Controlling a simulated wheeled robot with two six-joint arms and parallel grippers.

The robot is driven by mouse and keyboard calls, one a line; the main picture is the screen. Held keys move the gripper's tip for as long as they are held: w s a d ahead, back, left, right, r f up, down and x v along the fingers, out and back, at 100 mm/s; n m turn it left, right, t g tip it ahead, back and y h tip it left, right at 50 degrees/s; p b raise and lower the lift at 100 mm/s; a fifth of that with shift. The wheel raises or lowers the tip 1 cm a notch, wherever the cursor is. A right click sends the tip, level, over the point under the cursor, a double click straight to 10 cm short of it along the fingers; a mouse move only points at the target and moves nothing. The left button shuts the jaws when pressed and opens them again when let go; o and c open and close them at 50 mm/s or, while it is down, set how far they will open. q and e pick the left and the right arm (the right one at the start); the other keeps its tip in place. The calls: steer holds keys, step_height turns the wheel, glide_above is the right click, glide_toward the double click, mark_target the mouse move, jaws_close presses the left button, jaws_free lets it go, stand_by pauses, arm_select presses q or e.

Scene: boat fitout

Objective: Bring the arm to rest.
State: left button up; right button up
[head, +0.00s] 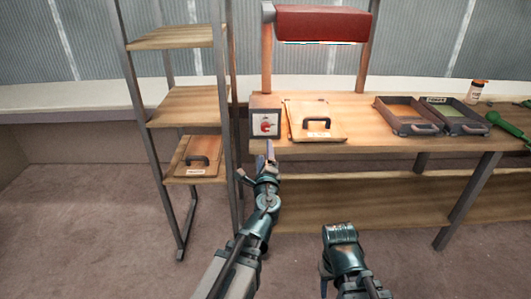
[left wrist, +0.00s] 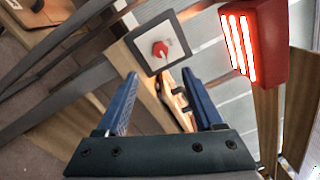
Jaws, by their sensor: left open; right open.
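My left gripper (head: 270,150) reaches up to the front edge of the workbench, just below the switch box (head: 265,124) with its red knob. In the left wrist view its two blue fingers (left wrist: 160,88) are apart with nothing held between them. The switch box (left wrist: 154,42) shows beyond the fingertips, with a visible gap. My right arm (head: 341,236) shows low in the head view, in front of the bench; its fingers cannot be made out.
The workbench (head: 360,143) carries a wooden panel with a black handle (head: 316,117) and two dark trays (head: 404,115). A red lamp (head: 322,23) hangs above. A shelf rack (head: 180,105) stands at left. The floor (head: 100,235) at front left is clear.

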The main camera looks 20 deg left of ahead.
arm_select(q)
steer(key=s+a+r+n+g+y+p, duration=0.2)
steer(key=s+r+n+g+p, duration=0.15)
steer(key=n+p, duration=0.5)
steer(key=s+d+n+g+h+p, duration=0.3)
steer(key=s+d+g+p, duration=0.4)
steer(key=s, duration=0.4)
steer(key=s+d+f+n+g+h+p, duration=0.1)
steer(key=s+d+n+g+h+p, duration=0.2)
steer(key=s+d+g+p, duration=0.4)
steer(key=s+d+n+p, duration=0.1)
steer(key=s+d+p, duration=0.1)
steer(key=s, duration=0.1)
steer(key=shift+s+d+f, duration=0.15)
steer(key=shift+s+f, duration=0.05)
steer(key=shift+s, duration=0.2)
